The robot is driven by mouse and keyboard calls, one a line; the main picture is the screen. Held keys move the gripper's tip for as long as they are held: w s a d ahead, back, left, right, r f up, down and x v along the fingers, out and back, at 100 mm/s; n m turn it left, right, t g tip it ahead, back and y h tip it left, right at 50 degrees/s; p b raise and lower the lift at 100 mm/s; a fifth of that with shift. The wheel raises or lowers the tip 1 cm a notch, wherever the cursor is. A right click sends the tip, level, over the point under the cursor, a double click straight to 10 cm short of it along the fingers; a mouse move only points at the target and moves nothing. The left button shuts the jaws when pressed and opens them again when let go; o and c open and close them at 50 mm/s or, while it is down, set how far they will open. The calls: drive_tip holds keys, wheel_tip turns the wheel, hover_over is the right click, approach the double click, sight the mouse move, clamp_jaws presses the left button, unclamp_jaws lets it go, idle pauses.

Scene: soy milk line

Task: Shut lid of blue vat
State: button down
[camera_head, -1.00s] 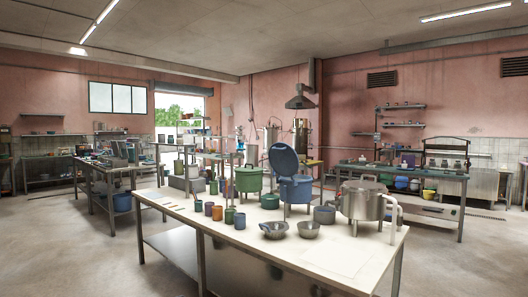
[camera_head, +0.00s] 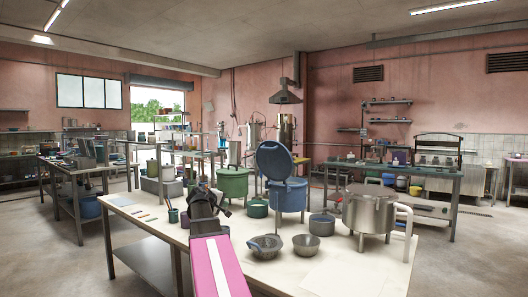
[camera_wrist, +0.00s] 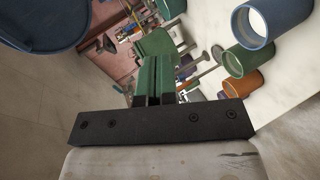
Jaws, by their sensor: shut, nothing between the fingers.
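The blue vat (camera_head: 288,198) stands on the white-topped table right of the middle in the head view. Its blue lid (camera_head: 275,161) is open, tilted up and back above the rim. My gripper (camera_head: 207,200) is left of the blue vat, above the table and in front of the green vat, apart from the lid. In the wrist view my gripper (camera_wrist: 153,85) shows its fingers together with nothing held. A dark blue rounded thing (camera_wrist: 40,20) fills the top left of that view; I cannot tell whether it is the vat or its lid.
The green vat (camera_head: 232,181) stands left of the blue vat. A steel pot (camera_head: 368,211) with a pale handle stands to the right. Two metal bowls (camera_head: 265,246) are at the front. Blue, green and orange cups show in the wrist view (camera_wrist: 240,90).

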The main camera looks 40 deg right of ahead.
drive_tip(key=s+d+r+h, duration=0.1)
drive_tip(key=d+r+h, duration=0.3)
drive_tip(key=r, duration=0.7)
drive_tip(key=s+d+r+h, duration=0.1)
drive_tip(key=s+d+r, duration=0.1)
drive_tip(key=d+r, duration=0.6)
approach(267, 149)
drive_tip(key=shift+n, duration=0.3)
drive_tip(key=x, duration=0.7)
drive_tip(key=shift+w+d, duration=0.15)
drive_tip(key=shift+d, duration=0.15)
